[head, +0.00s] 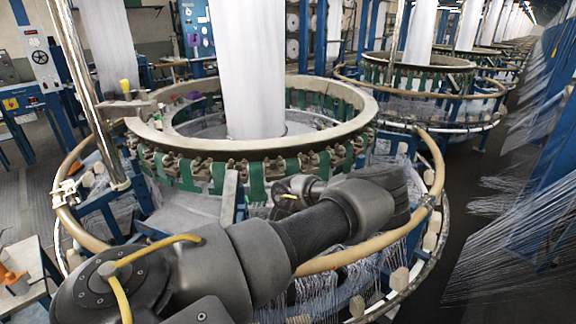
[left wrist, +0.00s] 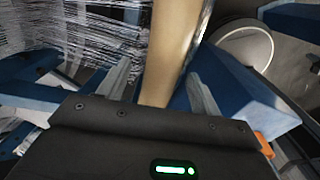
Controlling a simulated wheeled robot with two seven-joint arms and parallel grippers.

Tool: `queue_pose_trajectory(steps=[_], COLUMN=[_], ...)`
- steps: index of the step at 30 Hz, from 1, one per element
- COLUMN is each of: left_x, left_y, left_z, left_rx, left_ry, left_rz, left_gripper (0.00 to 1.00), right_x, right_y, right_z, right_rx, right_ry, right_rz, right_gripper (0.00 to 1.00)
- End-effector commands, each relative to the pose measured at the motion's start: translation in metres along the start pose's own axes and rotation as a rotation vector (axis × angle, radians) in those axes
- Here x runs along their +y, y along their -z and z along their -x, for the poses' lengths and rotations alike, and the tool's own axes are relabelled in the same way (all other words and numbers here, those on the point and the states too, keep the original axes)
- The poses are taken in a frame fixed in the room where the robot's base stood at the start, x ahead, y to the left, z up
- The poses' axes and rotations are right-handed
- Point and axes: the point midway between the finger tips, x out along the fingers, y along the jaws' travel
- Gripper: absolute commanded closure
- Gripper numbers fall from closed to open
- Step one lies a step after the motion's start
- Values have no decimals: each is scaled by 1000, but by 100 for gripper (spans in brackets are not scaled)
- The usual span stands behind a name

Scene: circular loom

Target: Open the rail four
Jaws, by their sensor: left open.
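A tan, tube-like rail (head: 345,259) curves around the circular loom (head: 250,143) in the head view, in segments. I cannot tell which segment is rail four. My left arm reaches from the lower left across the front of the loom and hides part of the rail. In the left wrist view, my left gripper (left wrist: 160,74) is open. A tan bar (left wrist: 172,45), which looks like the rail, runs down between its two grey fingers. I cannot tell whether either finger touches it. My left gripper's fingers are not visible in the head view, and my right gripper is not in view.
A metal post (head: 86,95) and a clamp (head: 65,192) stand at the loom's left side. White threads (left wrist: 75,45) hang near the rail. A blue beam (left wrist: 240,95) lies right of the left gripper. More looms (head: 418,72) stand behind; the dark aisle at right is partly clear.

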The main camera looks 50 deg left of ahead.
Motion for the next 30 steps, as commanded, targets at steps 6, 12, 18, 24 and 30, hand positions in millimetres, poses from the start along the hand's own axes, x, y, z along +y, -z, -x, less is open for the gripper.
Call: queue_pose_trajectory(steps=[6, 12, 18, 24, 30], left_x=[0, 0, 0, 0, 0], left_y=[0, 0, 0, 0, 0], left_z=[-16, -19, -18, -18, -18], left_rx=[0, -1, -1, 0, 0], left_ry=[0, -1, -1, -1, -1], left_rz=[0, 0, 0, 0, 0], left_gripper=[35, 35, 50, 76, 98], right_x=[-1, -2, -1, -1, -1], right_y=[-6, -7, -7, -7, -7], right_z=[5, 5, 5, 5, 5], right_rx=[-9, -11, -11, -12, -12], right_ry=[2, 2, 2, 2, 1], right_rz=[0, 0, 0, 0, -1], right_gripper=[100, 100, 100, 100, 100])
